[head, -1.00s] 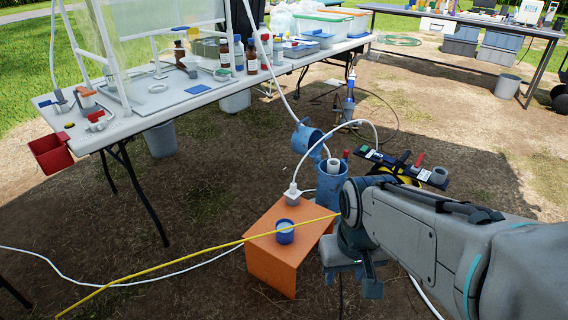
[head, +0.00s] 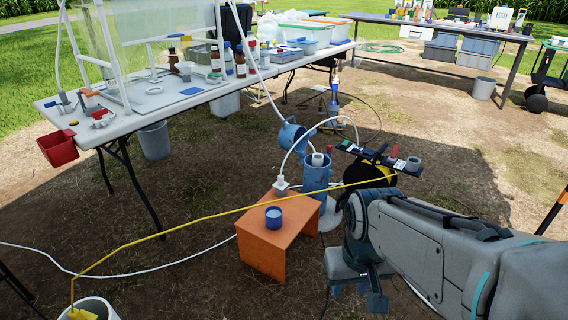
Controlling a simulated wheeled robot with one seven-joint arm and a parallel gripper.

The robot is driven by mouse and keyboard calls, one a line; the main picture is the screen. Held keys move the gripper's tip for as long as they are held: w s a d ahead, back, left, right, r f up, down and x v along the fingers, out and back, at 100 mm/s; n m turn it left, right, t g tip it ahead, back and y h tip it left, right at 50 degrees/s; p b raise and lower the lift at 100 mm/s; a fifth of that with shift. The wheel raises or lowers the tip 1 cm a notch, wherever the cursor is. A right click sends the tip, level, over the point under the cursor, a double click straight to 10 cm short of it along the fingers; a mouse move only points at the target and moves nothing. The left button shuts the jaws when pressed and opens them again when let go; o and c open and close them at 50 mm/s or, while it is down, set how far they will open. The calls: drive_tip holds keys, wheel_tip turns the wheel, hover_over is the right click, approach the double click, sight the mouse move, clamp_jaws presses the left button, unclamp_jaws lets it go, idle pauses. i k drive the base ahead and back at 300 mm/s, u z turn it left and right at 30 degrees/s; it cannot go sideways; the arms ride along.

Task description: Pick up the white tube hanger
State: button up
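A white fitting (head: 281,185) stands at the back edge of the orange stool (head: 270,248). A white tube (head: 300,147) arcs from it to the right; I cannot tell surely whether this fitting is the white tube hanger. My gripper (head: 357,295) points down over the ground, to the right of the stool and in front of the blue well pipe (head: 316,178). Its fingers are apart, with nothing visible between them. It does not touch the fitting. My forearm hides part of the ground at the lower right.
A blue cup (head: 273,217) stands on the stool. A white bucket (head: 92,308) is at the lower left. The long table (head: 190,108) with bottles stands behind.

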sight(280, 185)
drive_tip(key=z, duration=1.05)
drive_tip(key=i, duration=2.5)
drive_tip(key=u, duration=3.1)
drive_tip(key=i, duration=0.5)
drive_tip(key=u, duration=0.05)
